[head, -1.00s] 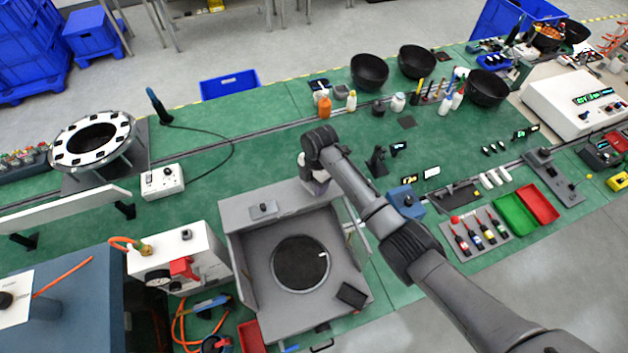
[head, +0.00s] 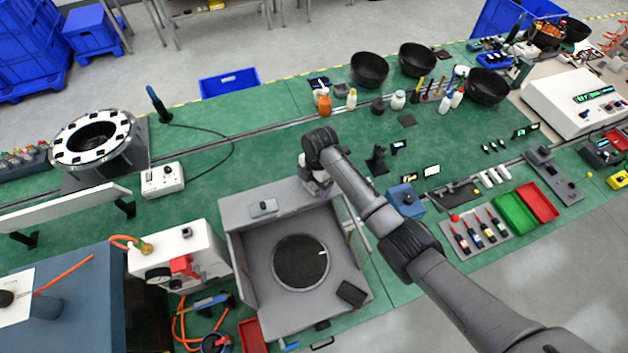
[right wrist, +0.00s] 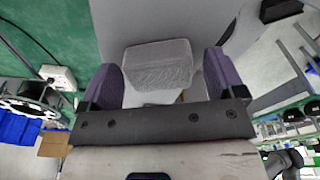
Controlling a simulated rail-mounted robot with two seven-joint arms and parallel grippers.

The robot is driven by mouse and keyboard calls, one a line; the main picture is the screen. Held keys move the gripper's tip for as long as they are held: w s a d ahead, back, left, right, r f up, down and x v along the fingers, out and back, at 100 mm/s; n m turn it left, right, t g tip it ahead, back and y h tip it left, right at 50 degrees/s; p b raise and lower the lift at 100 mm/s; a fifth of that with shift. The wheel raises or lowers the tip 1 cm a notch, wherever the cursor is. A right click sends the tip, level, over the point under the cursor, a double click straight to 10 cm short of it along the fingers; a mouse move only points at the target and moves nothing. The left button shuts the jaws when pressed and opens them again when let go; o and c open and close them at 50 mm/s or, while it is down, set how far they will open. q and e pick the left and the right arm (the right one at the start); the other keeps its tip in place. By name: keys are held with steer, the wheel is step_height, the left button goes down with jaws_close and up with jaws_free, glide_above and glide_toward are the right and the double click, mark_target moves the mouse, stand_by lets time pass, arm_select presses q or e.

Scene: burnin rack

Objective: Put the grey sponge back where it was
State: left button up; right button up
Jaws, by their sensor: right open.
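A light grey block with a sponge-like texture (right wrist: 158,66), which I take to be the grey sponge, shows in the right wrist view. It lies between the fingertips of my right gripper (right wrist: 162,82), close to the left finger, with a small gap to the right one. The fingers are open. I cannot tell whether the left finger touches it. In the head view my right gripper (head: 318,187) points down at the back right corner of the grey booth (head: 237,218). The arm and gripper hide the block there. My left gripper is not in view.
A small grey device (head: 264,208) sits on the booth's back ledge. Inside the booth are a round dark disc (head: 300,262) and a black block (head: 352,293). A blue box (head: 405,200) stands right of my arm. Green bench behind the booth is mostly clear.

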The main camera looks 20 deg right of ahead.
steer(key=shift+r, duration=0.2)
step_height(320, 180, up, 12)
steer(key=d+b, duration=0.1)
steer(key=b, duration=0.1)
steer(key=shift+w+d+b, duration=0.2)
steer(key=shift+w+b, duration=0.05)
steer(key=shift+b, duration=0.15)
steer(key=shift+f, duration=0.1)
stand_by(0.5)
stand_by(0.7)
